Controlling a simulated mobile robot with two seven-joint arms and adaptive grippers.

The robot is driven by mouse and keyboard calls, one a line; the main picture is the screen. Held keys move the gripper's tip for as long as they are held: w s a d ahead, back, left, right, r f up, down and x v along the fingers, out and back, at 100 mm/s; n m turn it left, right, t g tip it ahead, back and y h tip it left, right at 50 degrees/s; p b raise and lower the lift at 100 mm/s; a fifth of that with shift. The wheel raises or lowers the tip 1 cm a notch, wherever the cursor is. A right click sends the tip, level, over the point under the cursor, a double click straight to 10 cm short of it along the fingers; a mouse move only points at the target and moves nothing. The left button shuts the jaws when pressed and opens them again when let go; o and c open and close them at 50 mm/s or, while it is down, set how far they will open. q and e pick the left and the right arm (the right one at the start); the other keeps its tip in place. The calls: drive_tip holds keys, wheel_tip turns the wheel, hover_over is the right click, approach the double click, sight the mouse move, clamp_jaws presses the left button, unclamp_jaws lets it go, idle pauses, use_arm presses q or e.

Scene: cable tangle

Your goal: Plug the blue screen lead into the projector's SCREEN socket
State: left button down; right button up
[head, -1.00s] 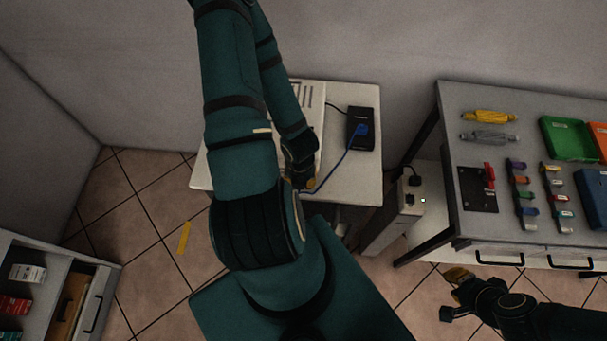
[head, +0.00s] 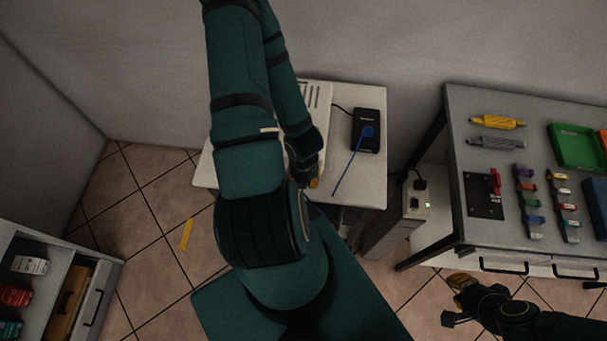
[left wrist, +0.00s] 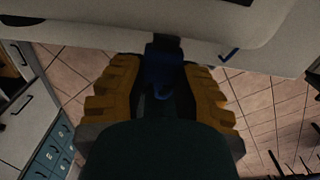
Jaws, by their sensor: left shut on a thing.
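The white projector (head: 318,100) lies on a small white table, mostly hidden behind my left arm in the head view. In the left wrist view its pale edge (left wrist: 120,28) crosses the top. My left gripper (head: 314,182) is at its near side, shut on the blue plug (left wrist: 160,72), with a yellow finger on each side. The plug points at a dark part at the projector's edge; I cannot tell whether it is seated. The blue lead (head: 347,168) runs from a black box (head: 366,146) towards the table's front edge. My right gripper (head: 455,298) is open and empty.
The small table (head: 368,190) has bare room at right. A white unit (head: 416,205) with a green light stands beside it. The grey workbench (head: 470,225) holds trays and coloured clips. A drawer cabinet (head: 50,275) is at lower left. Yellow tape (head: 187,234) lies on the floor.

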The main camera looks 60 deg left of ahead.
use_arm(q)
drive_tip(key=shift+d+f, duration=0.1)
drive_tip(key=shift+w+a, duration=0.8)
drive_tip(key=shift+a, duration=0.1)
idle(0.9)
drive_tip(key=c, duration=0.7)
unclamp_jaws()
